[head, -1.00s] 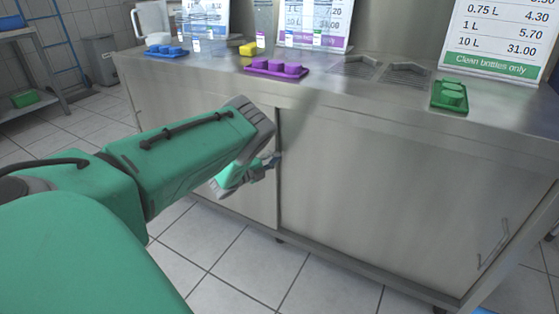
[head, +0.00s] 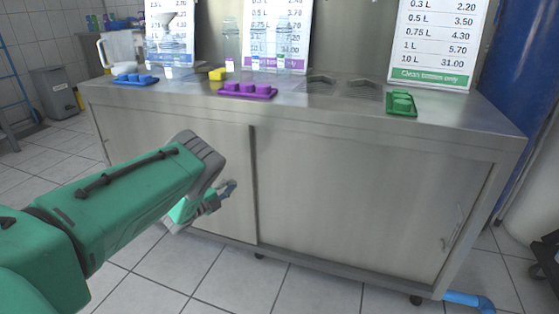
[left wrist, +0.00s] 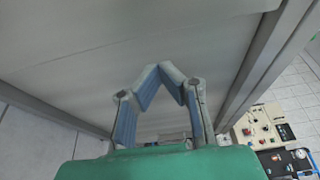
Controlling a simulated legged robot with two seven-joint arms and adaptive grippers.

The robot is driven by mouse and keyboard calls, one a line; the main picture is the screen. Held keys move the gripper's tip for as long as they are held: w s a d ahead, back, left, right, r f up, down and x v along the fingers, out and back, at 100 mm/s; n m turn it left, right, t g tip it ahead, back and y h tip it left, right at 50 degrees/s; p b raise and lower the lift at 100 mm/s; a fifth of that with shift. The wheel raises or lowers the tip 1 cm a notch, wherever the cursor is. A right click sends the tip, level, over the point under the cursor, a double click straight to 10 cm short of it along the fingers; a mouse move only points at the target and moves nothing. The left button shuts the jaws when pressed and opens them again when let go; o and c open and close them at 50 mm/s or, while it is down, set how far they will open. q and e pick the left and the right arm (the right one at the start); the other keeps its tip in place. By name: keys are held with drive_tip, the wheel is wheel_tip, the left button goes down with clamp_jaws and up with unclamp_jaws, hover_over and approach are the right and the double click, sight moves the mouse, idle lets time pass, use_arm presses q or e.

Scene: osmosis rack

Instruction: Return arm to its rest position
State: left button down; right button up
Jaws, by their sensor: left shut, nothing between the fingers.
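My left arm reaches in green from the left of the head view. Its gripper (head: 229,188) hangs low in front of the steel cabinet's left door (head: 222,150), below the worktop and partly hidden by the forearm. In the left wrist view the two blue-padded fingers (left wrist: 161,68) bend inward and meet at their tips, with nothing between them. Behind them is a plain grey surface. I cannot tell the exact gap to it. My right gripper is in neither view.
The steel worktop (head: 330,100) carries a blue tray (head: 135,81), a purple tray (head: 247,91), a green tray (head: 401,103), a yellow block (head: 217,74) and a clear jug (head: 118,50). A grey bin (head: 58,92) stands left. A blue pipe (head: 468,299) lies at the cabinet's right foot.

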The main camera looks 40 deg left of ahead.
use_arm(q)
drive_tip(key=shift+w+d, duration=0.1)
drive_tip(key=s+d+f+n+g+y, duration=0.1)
drive_tip(key=s+d+f+n+g, duration=0.5)
drive_tip(key=s+d, duration=0.4)
drive_tip(key=s+d+f+n+g+y, duration=0.2)
drive_tip(key=s+d+f+n+g, duration=0.3)
drive_tip(key=s+d+f+n, duration=0.35)
drive_tip(key=s+d+r+n+g+h, duration=0.1)
drive_tip(key=s+d+r+n+g, duration=0.15)
drive_tip(key=s+d, duration=0.55)
drive_tip(key=s+d+r+n+g+h, duration=0.15)
drive_tip(key=s+d+g, duration=0.25)
drive_tip(key=s, duration=0.8)
wheel_tip(320, 180, up, 14)
drive_tip(key=s+p, duration=0.1)
drive_tip(key=p, duration=1.2)
drive_tip(key=shift+d+y, duration=0.15)
drive_tip(key=shift+y, duration=0.2)
